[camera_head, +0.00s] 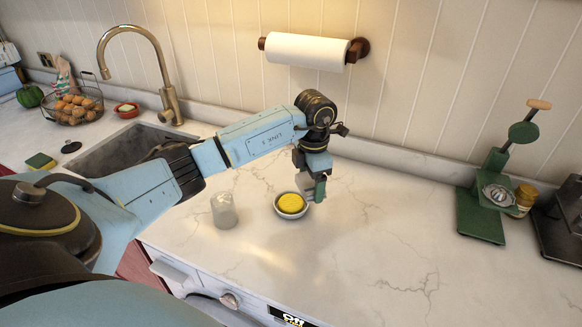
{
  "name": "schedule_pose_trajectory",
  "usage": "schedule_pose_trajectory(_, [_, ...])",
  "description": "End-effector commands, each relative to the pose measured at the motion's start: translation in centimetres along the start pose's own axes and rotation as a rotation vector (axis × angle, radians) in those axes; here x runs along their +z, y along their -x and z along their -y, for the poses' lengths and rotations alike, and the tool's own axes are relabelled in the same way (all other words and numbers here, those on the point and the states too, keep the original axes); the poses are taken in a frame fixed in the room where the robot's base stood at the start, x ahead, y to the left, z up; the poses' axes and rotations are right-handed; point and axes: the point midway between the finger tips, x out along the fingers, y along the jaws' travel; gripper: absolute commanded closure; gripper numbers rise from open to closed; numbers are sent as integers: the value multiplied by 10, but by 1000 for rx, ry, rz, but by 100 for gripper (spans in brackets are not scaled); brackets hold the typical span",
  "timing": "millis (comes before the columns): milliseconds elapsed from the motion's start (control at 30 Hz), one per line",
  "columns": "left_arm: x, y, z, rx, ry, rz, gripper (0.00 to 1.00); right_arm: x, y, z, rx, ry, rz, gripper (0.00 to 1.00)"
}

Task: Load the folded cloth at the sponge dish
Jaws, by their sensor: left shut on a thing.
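A small white dish (279,212) stands on the marble counter, with a round yellow thing (291,202) lying in it. My left gripper (312,190) points down just behind and to the right of the dish, close to its rim. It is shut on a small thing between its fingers. The fingers mostly hide that thing; only pale grey and dark green parts show there, and I cannot tell whether it is the folded cloth. No other folded cloth is clearly visible. My right gripper is out of view.
A glass jar (224,211) stands left of the dish. A green press (488,205) stands at the right. The counter's middle right is clear.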

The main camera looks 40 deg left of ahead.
Motion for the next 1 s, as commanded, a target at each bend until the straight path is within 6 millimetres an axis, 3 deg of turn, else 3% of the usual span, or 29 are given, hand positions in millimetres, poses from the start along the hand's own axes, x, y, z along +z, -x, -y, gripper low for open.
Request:
schedule_pose_trajectory(200, [-21,-4,-34,-1,541,-4,42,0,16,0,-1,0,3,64])
schedule_pose_trajectory(400, [-32,-9,-49,0,803,-1,42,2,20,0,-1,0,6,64])
schedule_pose_trajectory(667, [-34,-18,-51,-1,855,-1,42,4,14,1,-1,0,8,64])
schedule_pose_trajectory(1000, [-33,-52,-50,-2,853,-1,42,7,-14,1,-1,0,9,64])
